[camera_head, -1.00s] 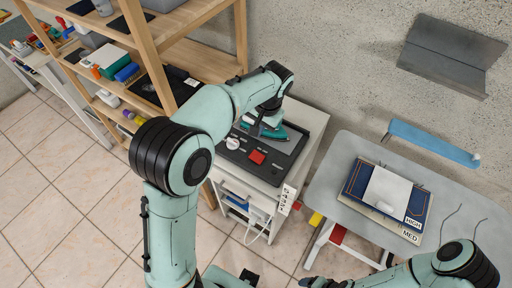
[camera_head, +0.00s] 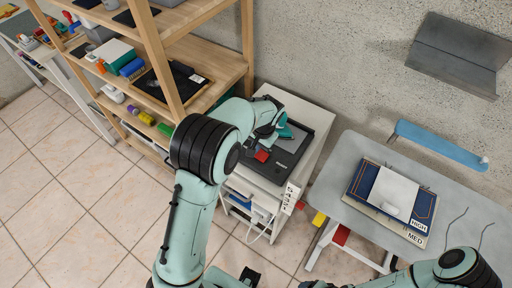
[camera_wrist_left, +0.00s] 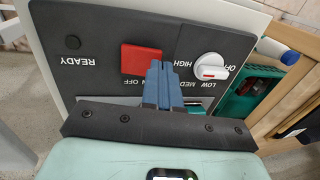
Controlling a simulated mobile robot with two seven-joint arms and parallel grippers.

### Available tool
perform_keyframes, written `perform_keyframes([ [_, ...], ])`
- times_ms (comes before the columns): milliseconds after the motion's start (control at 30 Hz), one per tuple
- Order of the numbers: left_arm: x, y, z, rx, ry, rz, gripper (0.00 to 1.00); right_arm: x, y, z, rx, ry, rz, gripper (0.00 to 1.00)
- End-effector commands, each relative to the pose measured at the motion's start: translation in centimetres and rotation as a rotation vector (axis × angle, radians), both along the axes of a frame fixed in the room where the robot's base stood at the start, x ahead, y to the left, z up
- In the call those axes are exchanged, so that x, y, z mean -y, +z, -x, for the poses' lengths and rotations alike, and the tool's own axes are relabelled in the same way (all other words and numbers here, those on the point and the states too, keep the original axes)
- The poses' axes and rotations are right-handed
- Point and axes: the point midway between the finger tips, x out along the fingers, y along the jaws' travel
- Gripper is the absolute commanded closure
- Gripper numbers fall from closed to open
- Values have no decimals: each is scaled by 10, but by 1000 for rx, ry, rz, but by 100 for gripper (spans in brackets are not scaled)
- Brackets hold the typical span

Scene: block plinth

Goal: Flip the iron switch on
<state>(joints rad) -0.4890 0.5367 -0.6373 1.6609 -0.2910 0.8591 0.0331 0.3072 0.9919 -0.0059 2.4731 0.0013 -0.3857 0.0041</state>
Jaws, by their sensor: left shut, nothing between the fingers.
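The iron switch is a red rocker (camera_wrist_left: 141,59) on a dark panel, with ON and OFF lettering beside it; it also shows in the head view (camera_head: 262,156). I cannot tell which way the rocker is tilted. My left gripper (camera_wrist_left: 157,68) is shut and empty, its blue-grey fingertips at the switch's right edge in the wrist view. Whether they touch it is unclear. A white dial (camera_wrist_left: 208,67) with OFF, LOW, MED and HIGH marks sits right of the fingers. The teal iron (camera_head: 283,132) is on the station, partly hidden by my left arm. My right gripper is barely seen at the head view's bottom edge.
The station tops a white cabinet (camera_head: 318,150) against the wall. A wooden shelf unit (camera_head: 215,65) stands left of it. Tiled floor is open at left.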

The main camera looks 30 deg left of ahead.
Motion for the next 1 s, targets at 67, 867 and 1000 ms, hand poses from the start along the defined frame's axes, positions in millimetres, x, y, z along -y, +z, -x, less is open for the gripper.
perform_keyframes([
  [67, -1, -7, 0, 0, -1, -1, 100, 0, 0, 0, 0, 0, 0, 26],
  [867, -5, -18, 0, -8, -2, 70, 100, 0, 0, 0, 0, 0, 0, 26],
  [1000, -4, -18, 0, -8, -2, 70, 100, 0, 0, 0, 0, 0, 0, 26],
])
